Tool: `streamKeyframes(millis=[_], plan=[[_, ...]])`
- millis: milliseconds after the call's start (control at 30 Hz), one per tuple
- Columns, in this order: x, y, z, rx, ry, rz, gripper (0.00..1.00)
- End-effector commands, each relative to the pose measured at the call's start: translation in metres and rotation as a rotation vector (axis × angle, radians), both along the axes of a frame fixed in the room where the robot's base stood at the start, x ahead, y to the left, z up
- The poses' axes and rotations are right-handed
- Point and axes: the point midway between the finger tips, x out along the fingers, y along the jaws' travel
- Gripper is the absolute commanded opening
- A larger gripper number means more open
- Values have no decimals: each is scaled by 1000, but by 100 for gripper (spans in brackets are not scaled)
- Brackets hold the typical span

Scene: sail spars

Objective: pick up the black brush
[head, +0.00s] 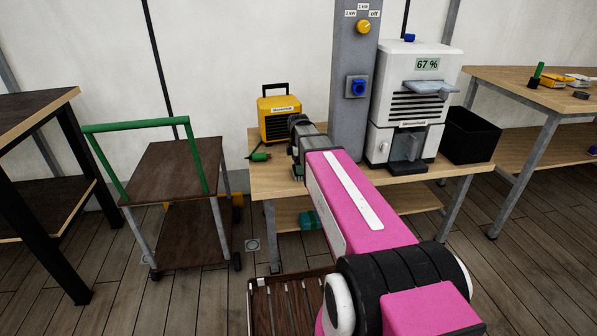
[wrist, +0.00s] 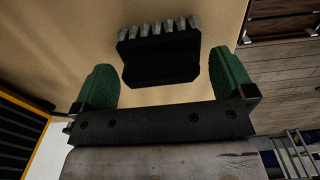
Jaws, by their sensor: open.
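The black brush (wrist: 160,65) shows in the wrist view as a dark block with a row of grey bristle tufts along its upper edge. It lies over the light wooden tabletop. My gripper (wrist: 162,58) is open, with one green finger to the left of the brush and one to the right. Gaps show between the brush and both fingers, and how far the brush is below the fingertips cannot be told. In the head view my gripper (head: 298,172) is over the left part of the workbench, and I cannot make out the brush there.
The workbench (head: 400,186) carries a yellow heater (head: 279,118), a small green-and-black item (head: 259,156), a grey post (head: 352,80), a white machine (head: 410,105) and a black bin (head: 470,135). A brown cart (head: 170,168) with a green handle stands left.

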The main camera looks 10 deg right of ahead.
Motion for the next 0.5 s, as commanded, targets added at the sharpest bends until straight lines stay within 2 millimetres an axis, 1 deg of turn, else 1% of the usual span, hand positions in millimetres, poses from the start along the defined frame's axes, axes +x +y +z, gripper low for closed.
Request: streamKeyframes(millis=[67, 233, 267, 300, 367, 400, 467, 500], plan=[[0, 0, -3, 0, 0, 0, 100], [0, 0, -2, 0, 0, 0, 100], [0, 0, -2, 0, 0, 0, 90], [0, 0, -2, 0, 0, 0, 77], [0, 0, -2, 0, 0, 0, 58], [0, 0, -2, 0, 0, 0, 52], [0, 0, -2, 0, 0, 0, 52], [0, 0, -2, 0, 0, 0, 48]])
